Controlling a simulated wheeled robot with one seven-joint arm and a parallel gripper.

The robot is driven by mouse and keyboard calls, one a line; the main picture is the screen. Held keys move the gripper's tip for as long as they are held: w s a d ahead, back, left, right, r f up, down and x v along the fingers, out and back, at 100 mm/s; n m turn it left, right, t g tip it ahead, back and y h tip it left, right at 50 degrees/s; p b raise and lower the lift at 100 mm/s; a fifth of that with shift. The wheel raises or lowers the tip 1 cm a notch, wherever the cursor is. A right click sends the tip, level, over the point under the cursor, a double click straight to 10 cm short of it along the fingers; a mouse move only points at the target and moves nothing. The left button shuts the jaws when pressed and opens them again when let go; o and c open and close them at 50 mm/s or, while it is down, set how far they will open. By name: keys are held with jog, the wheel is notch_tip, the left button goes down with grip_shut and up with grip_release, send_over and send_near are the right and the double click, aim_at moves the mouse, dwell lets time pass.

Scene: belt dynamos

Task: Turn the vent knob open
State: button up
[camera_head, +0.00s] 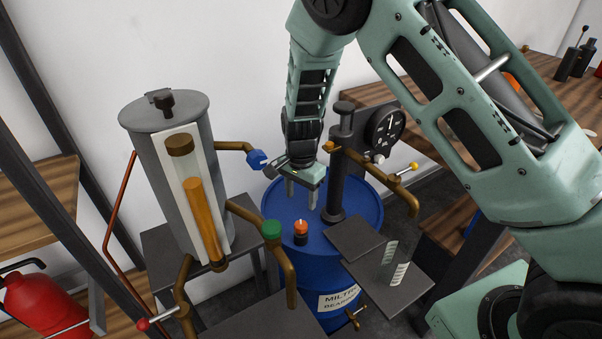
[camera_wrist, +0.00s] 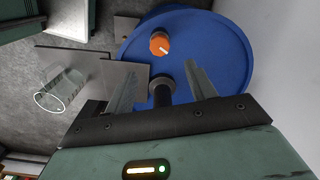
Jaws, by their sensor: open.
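The orange-topped knob (camera_head: 301,227), on a dark base, stands on the lid of the blue drum (camera_head: 360,215). I take it for the vent knob. In the wrist view its orange top (camera_wrist: 159,43) carries a white line. My gripper (camera_head: 302,200) is open above the drum lid, with its fingers pointing down. It is behind the knob in the head view and apart from it. In the wrist view the knob lies beyond the fingertips (camera_wrist: 161,72), and a dark round part shows between the fingers.
A dark pump column (camera_head: 337,165) with a gauge (camera_head: 385,130) stands right of my gripper. Brown pipes bear a blue knob (camera_head: 257,159) and a green knob (camera_head: 271,229). A clear glass (camera_head: 389,258) stands on a grey plate at front right. A sight-glass tank (camera_head: 150,170) stands left.

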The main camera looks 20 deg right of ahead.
notch_tip(320, 180, up, 7)
dwell(0.3)
jog(key=shift+r, duration=0.1)
